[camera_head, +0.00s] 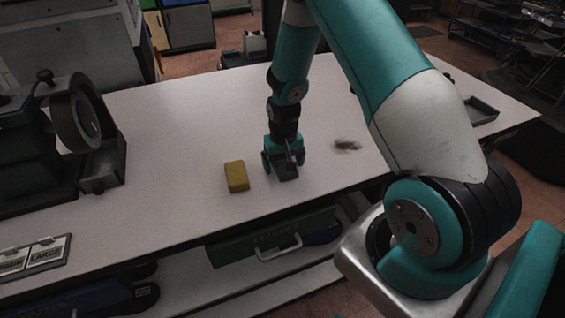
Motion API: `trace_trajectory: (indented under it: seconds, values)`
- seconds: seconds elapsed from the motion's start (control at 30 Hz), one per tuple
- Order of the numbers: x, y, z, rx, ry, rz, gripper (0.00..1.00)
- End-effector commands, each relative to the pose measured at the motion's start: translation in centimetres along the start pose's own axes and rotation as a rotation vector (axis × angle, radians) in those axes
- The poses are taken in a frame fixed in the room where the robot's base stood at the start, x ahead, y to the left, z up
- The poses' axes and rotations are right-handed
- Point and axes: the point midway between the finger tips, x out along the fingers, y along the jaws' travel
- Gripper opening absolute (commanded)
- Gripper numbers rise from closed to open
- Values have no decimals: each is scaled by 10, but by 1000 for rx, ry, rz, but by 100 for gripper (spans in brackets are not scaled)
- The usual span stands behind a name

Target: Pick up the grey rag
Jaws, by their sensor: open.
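A yellow block (237,177) lies just left of my gripper. A small dark, blurred item (347,145) lies to the right. A black machine (75,135) stands at the left, and a dark tray (480,110) at the far right. The back left bench is clear.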

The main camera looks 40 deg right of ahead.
Motion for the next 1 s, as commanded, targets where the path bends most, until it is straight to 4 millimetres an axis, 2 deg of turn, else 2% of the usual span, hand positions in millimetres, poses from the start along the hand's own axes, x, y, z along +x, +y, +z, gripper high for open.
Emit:
trace_trajectory:
  seconds: [0.2,0.4,0.43,0.77,0.87,1.0]
  values:
    - [1,0,0,0,1,0,89]
    - [0,0,0,0,0,0,43]
    - [0,0,0,0,0,0,38]
    - [-2,0,0,0,1,0,38]
    - [-7,0,-1,0,2,0,38]
    - [-25,0,-2,0,6,-1,38]
